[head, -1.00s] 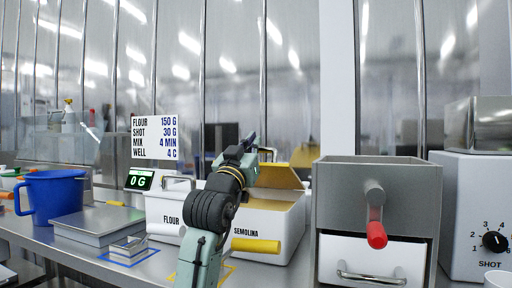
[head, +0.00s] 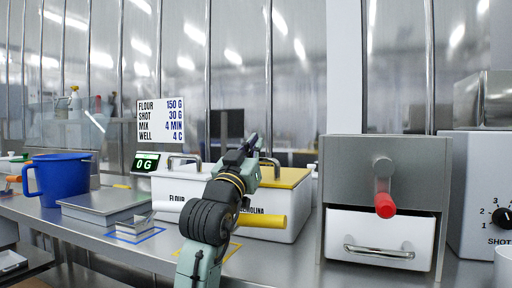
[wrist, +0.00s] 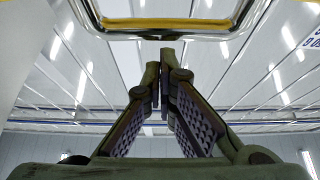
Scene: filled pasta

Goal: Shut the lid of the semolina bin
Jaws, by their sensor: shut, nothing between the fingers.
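The semolina bin (head: 296,217) is a white box at the middle of the bench in the head view. Its yellow lid (head: 290,178) lies flat across the top, with a metal loop handle (head: 270,164). My gripper (head: 252,140) is over the lid's left part, just left of the handle, and the arm hides part of the bin's front. In the wrist view my gripper (wrist: 165,58) is shut and empty, its fingertips together. A metal loop, likely the lid handle (wrist: 225,45), spans the top of that view. I cannot tell whether the fingers touch the lid.
The flour bin (head: 168,188) stands directly left. A yellow bar-like handle (head: 265,221) is in front of the semolina bin. A grey box with a red-tipped lever (head: 384,203) stands close on the right.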

